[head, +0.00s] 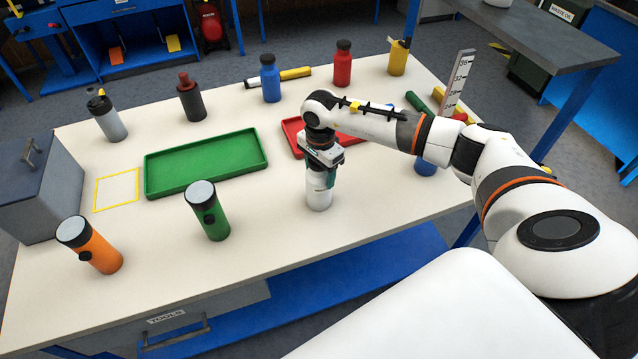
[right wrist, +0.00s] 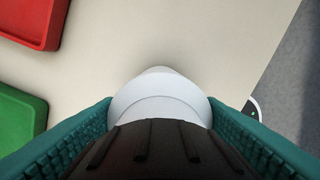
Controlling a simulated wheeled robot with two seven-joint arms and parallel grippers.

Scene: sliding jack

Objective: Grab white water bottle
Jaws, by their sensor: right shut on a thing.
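The white water bottle (head: 319,190) stands on the white table under my right gripper (head: 322,172). In the right wrist view the bottle's white body (right wrist: 160,97) and its dark ribbed cap show between the two green finger pads of the right gripper (right wrist: 160,140). The right gripper is shut on the bottle from above. The bottle looks upright and at or very near the table top; I cannot tell whether it touches. Its upper part is hidden by the gripper in the head view. My left gripper is not in view.
A green tray (head: 205,185) and a red tray (head: 291,136) lie behind. A green bottle (head: 213,219) and an orange bottle (head: 101,252) stand left. A blue bottle (head: 425,166) is partly behind my right arm. The front table area is clear.

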